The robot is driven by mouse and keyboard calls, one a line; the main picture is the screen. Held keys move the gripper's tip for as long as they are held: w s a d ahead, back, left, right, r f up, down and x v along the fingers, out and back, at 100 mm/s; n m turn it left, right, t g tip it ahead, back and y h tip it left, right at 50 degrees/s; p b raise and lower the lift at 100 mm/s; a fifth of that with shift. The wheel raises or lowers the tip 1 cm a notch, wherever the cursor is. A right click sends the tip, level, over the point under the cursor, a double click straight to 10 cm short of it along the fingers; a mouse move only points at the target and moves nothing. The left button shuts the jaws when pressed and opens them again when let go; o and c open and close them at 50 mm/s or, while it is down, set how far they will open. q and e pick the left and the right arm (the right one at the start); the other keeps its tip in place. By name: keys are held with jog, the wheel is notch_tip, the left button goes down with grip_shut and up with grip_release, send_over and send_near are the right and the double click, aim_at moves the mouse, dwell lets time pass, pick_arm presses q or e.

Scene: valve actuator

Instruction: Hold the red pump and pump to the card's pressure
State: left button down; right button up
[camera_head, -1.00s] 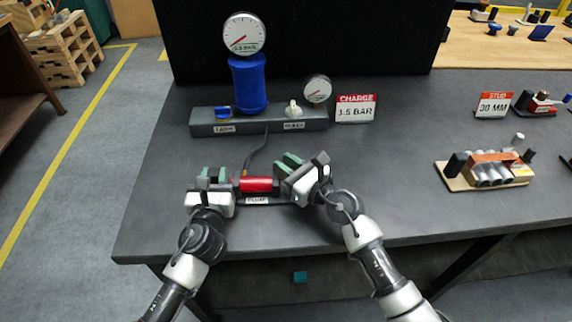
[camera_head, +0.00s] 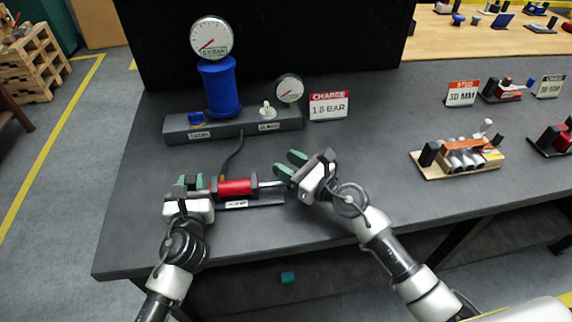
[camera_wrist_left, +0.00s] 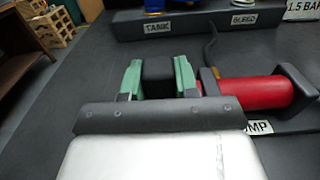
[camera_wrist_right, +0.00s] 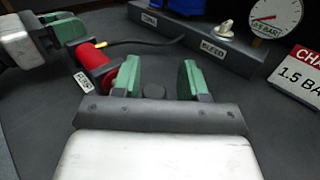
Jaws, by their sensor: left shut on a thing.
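The red pump (camera_head: 235,187) lies on its black base on the bench, with a silver rod out at its right end; it also shows in the left wrist view (camera_wrist_left: 255,95). My left gripper (camera_head: 191,186) is shut on the black block (camera_wrist_left: 158,75) at the pump's left end. My right gripper (camera_head: 287,168) is open at the rod's right end, with a dark round knob (camera_wrist_right: 153,91) between its fingers. The card (camera_head: 329,106) reads CHARGE 1.5 BAR. The large gauge (camera_head: 211,38) has its needle at lower left; its digits are blurred.
The blue tank (camera_head: 219,88) stands on a grey manifold (camera_head: 240,126) with a TANK valve (camera_head: 197,118), a pale bleed knob (camera_head: 267,109) and a small gauge (camera_head: 289,89). A hose (camera_head: 232,155) runs to the pump. A wooden fixture (camera_head: 460,155) stands to the right, with bare bench between.

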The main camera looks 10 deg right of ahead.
jog(key=shift+o, duration=0.2)
jog(key=shift+a, duration=0.15)
jog(key=shift+s, duration=0.1)
jog(key=v, duration=1.2)
jog(key=shift+c, duration=0.3)
